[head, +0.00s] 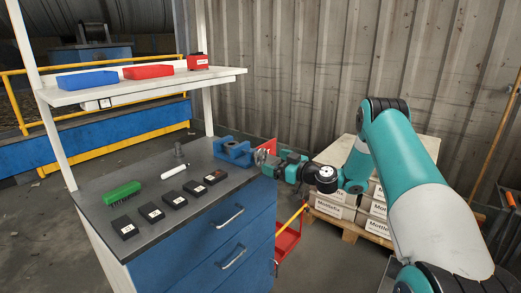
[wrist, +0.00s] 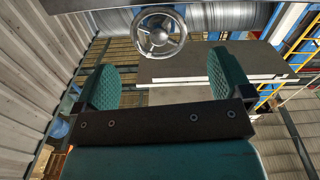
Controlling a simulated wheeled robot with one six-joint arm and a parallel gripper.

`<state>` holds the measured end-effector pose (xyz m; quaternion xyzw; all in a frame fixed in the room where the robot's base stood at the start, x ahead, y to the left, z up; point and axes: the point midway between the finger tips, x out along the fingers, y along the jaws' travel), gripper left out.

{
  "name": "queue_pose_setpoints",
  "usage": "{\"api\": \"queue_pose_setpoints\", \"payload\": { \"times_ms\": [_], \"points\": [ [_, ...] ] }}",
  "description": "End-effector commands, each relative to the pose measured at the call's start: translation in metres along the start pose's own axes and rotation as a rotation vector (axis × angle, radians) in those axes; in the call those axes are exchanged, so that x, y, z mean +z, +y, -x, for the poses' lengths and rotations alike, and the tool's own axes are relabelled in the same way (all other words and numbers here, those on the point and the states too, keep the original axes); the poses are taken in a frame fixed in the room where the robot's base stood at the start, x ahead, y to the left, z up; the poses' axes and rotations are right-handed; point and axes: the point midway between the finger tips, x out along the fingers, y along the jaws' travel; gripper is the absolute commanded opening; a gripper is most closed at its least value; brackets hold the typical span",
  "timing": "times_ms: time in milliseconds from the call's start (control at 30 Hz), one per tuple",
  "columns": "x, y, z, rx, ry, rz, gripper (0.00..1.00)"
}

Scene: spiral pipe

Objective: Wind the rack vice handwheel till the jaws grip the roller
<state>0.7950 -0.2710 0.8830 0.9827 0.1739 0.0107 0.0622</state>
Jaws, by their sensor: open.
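The blue vice (head: 234,151) stands at the far right corner of the bench top. Its silver handwheel (head: 260,157) faces my gripper; it also shows in the wrist view (wrist: 160,46), spoked and round, at the top centre. My gripper (wrist: 166,78) is open and empty, its two green pads wide apart. The wheel lies ahead of the pads, between their lines, and the pads do not appear to touch it. In the head view my gripper (head: 272,159) is just right of the wheel. I cannot make out a roller in the vice jaws. A white cylinder (head: 173,170) lies on the bench.
The bench top (head: 150,218) also holds a green brush (head: 121,193), several black boxes (head: 151,212) and a small grey post (head: 178,152). A shelf (head: 140,87) with blue and red bins overhangs the back. Boxes on a pallet (head: 335,207) stand right of the bench.

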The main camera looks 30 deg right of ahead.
Motion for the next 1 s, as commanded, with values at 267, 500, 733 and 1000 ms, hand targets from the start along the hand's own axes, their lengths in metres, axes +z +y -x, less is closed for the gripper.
{"api": "queue_pose_setpoints", "payload": {
  "times_ms": [267,500,733,1000],
  "points": [
    [-0.001,0.0,-0.052,-0.001,0.002,0.003,0.97],
    [0.0,0.001,-0.069,0.002,0.0,0.0,0.97],
    [0.0,0.001,-0.07,0.002,0.0,-0.001,0.97],
    [0.0,0.001,-0.069,0.002,0.0,0.0,0.48]
  ]
}}
